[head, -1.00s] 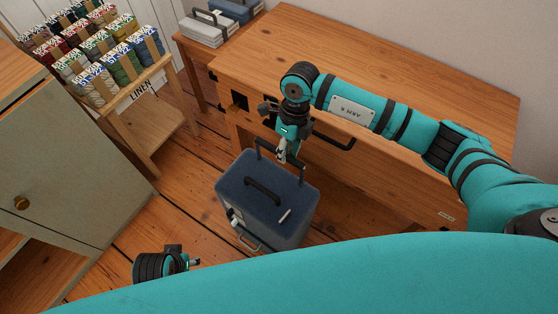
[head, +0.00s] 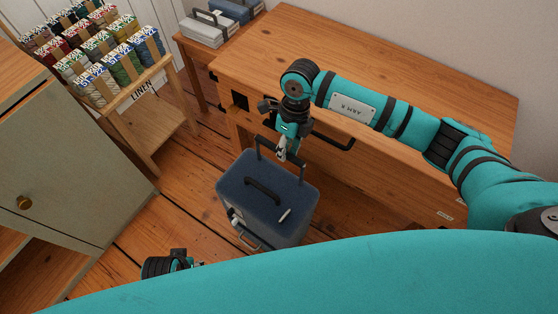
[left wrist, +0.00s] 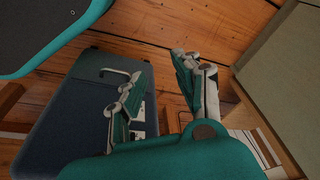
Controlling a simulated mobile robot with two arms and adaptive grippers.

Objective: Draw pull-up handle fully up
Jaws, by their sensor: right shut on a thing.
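A dark blue suitcase (head: 240,187) stands on the wooden floor in front of the desk. Its black pull-up handle (head: 258,148) rises above the far edge of its top. My right gripper (head: 282,156) is shut on the handle's crossbar, with the fingers hiding part of it. A black carry handle (head: 263,191) lies on the suitcase top. My left gripper (head: 198,264) is low in the head view, partly hidden by my body and apart from the suitcase. In the left wrist view its fingers (left wrist: 155,92) are spread and empty beside the suitcase (left wrist: 75,115).
The wooden desk (head: 400,85) stands right behind the suitcase, under my right arm. A yarn rack (head: 150,110) labelled LINEN and a grey-green cabinet (head: 70,185) stand at the left. Grey and blue cases (head: 203,32) sit at the back. Floor (head: 165,215) is clear left of the suitcase.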

